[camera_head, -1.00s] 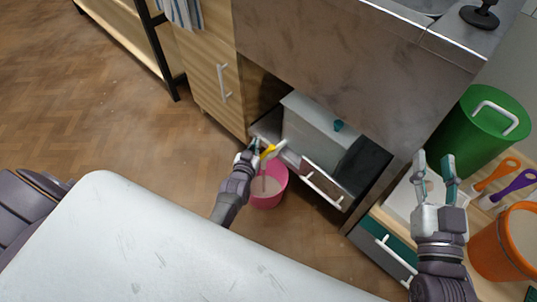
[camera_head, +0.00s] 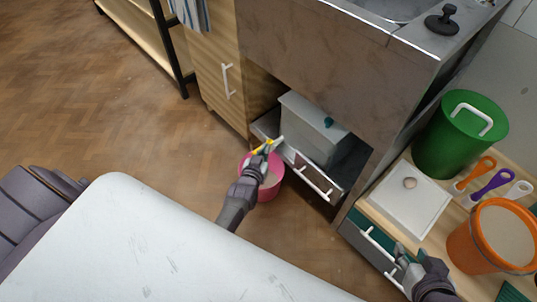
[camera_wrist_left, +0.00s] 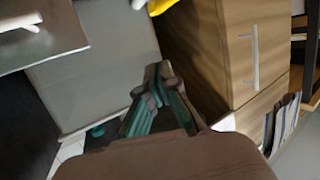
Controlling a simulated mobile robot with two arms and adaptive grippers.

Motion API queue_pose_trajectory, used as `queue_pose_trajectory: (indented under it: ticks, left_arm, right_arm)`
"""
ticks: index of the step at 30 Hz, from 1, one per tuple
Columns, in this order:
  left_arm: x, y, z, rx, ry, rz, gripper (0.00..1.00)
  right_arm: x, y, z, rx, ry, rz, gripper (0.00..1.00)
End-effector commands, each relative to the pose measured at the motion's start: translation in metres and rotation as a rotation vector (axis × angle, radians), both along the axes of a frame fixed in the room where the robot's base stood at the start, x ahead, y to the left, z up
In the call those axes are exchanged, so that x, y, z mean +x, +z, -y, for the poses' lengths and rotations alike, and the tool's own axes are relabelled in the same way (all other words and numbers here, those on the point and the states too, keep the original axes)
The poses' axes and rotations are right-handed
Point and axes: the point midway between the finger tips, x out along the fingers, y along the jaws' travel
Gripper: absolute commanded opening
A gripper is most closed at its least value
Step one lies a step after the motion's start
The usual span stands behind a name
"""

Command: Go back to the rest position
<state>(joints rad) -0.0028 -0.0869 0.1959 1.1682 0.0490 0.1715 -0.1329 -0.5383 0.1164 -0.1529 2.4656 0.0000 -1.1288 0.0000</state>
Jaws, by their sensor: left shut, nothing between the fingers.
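My left gripper (camera_head: 259,160) is low in front of the sink cabinet, over the pink bucket (camera_head: 273,189). In the left wrist view its teal fingers (camera_wrist_left: 158,103) are together with nothing between them. My right gripper (camera_head: 408,254) is at the lower right, in front of the drawer unit's top. It is seen from behind, partly hidden by its own wrist, so its opening is unclear.
An open drawer (camera_head: 316,181) with a grey box (camera_head: 308,128) juts from the cabinet by my left arm. On the right counter are a white tray (camera_head: 412,207), a green canister (camera_head: 457,140), an orange bucket (camera_head: 458,244) and brushes. Floor at left is clear.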

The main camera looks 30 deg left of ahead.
Motion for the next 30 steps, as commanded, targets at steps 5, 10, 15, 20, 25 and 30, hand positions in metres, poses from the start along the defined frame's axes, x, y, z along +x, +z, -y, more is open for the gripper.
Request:
queue_pose_trajectory:
  ticks: [5,10,15,20,25,30]
  left_arm:
    - [0.000,0.002,0.000,0.001,0.000,0.000,0.00]
    - [0.000,0.001,0.000,0.000,0.000,0.000,0.00]
    - [0.000,0.001,0.000,0.000,0.000,0.000,0.00]
    - [0.000,0.001,0.000,0.000,0.000,0.000,0.00]
    - [-0.003,0.006,0.000,0.005,-0.014,-0.016,0.00]
    - [-0.023,0.032,0.009,0.023,-0.089,-0.113,0.00]
  right_arm:
    - [-0.006,-0.004,0.002,-0.008,-0.003,-0.037,0.40]
    - [-0.007,-0.005,0.003,-0.009,-0.003,-0.041,0.40]
    - [-0.007,-0.004,0.002,-0.008,-0.003,-0.040,0.40]
    - [-0.007,-0.004,0.002,-0.008,-0.003,-0.040,0.40]
    - [-0.006,-0.004,0.002,-0.008,-0.003,-0.038,0.40]
    - [-0.006,-0.004,0.002,-0.008,-0.003,-0.038,0.40]
